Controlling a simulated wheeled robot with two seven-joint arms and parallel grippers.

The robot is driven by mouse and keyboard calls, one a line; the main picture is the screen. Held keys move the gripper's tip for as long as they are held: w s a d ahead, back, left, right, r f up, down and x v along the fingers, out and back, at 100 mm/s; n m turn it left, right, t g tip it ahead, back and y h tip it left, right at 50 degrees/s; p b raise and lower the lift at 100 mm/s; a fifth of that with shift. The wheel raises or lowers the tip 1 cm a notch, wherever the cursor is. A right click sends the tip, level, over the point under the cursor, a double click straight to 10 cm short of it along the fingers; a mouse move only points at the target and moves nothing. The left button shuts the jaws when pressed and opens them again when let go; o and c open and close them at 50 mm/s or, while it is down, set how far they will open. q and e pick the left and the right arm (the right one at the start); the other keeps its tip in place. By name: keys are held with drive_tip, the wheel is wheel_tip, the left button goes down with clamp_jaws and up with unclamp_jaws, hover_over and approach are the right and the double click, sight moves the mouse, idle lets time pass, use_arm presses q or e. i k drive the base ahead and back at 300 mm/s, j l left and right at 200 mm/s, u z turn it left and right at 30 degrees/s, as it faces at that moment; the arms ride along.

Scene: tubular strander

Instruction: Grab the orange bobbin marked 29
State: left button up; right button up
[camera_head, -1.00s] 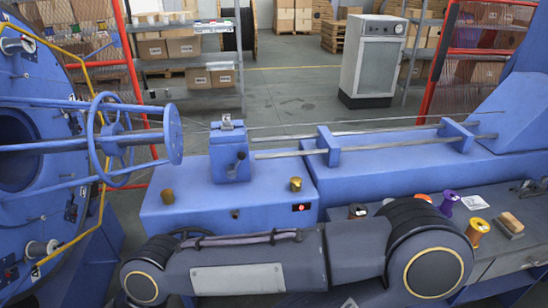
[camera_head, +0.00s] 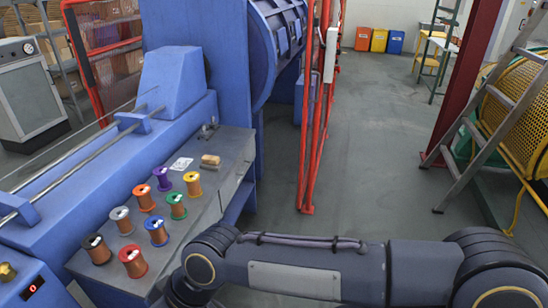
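The orange bobbin (camera_head: 144,197) stands upright on the grey bench top (camera_head: 205,208), left of centre in the head view. It has orange flanges and a copper-coloured winding. Its number is too small to read. A purple bobbin (camera_head: 162,179) stands behind it, a grey one (camera_head: 122,221) in front of it and a green one (camera_head: 177,206) to its right. Neither of my grippers is in view. Only dark links of one of my arms cross the bottom of the picture, to the right of the bobbins.
Black (camera_head: 97,249), red (camera_head: 133,262), blue (camera_head: 156,231) and yellow (camera_head: 193,184) bobbins share the bench. The blue machine (camera_head: 90,165) borders the bench on the left. Open floor (camera_head: 360,145) lies to the right.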

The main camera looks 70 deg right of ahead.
sight(142, 193)
drive_tip(key=i+l+z, duration=0.1)
drive_tip(key=z, duration=0.4)
drive_tip(key=i+z, duration=0.25)
drive_tip(key=z, duration=0.2)
drive_tip(key=i+z, duration=0.2)
drive_tip(key=z, duration=0.3)
drive_tip(key=i+j+z, duration=0.1)
drive_tip(key=z, duration=0.35)
drive_tip(key=i+j, duration=0.1)
